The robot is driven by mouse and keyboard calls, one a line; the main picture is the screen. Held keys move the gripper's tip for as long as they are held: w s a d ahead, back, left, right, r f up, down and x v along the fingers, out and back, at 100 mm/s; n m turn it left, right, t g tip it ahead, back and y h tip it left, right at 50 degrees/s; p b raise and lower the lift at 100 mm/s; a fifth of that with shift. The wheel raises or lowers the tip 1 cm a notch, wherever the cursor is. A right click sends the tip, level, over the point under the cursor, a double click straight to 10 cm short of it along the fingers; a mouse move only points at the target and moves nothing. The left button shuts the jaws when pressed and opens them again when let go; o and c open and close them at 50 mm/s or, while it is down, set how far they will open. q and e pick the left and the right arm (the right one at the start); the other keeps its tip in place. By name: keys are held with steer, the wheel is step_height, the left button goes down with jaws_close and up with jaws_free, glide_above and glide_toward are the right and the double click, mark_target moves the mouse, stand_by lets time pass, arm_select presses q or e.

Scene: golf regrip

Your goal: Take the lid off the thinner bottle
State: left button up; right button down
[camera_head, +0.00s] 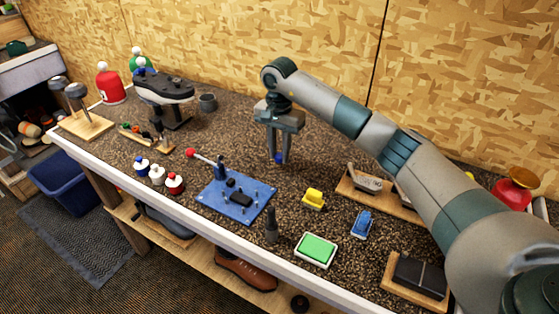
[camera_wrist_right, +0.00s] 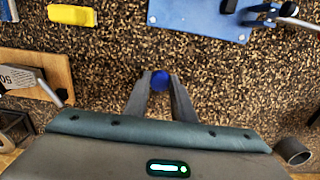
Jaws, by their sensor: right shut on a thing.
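My right gripper (camera_head: 279,160) points down over the back middle of the bench. It is shut on a small round blue thing (camera_head: 279,157), which also shows between the fingers in the right wrist view (camera_wrist_right: 160,81). I cannot tell if it is a lid. Which is the thinner bottle is unclear. My left gripper is out of view.
A blue mat (camera_head: 236,200) with a clamp lies at the front middle. A yellow block (camera_head: 314,198), a green pad (camera_head: 316,249) and a blue tool (camera_head: 361,224) lie right of it. A dark machine (camera_head: 165,92) and grey cup (camera_head: 207,102) stand left of the gripper.

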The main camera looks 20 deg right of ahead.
mark_target(279, 156)
step_height(279, 156, down, 3)
steer(key=shift+p, duration=1.1)
steer(key=shift+f, duration=0.45)
steer(key=shift+f, duration=0.2)
steer(key=c, duration=1.5)
jaws_free()
steer(key=shift+r, duration=0.1)
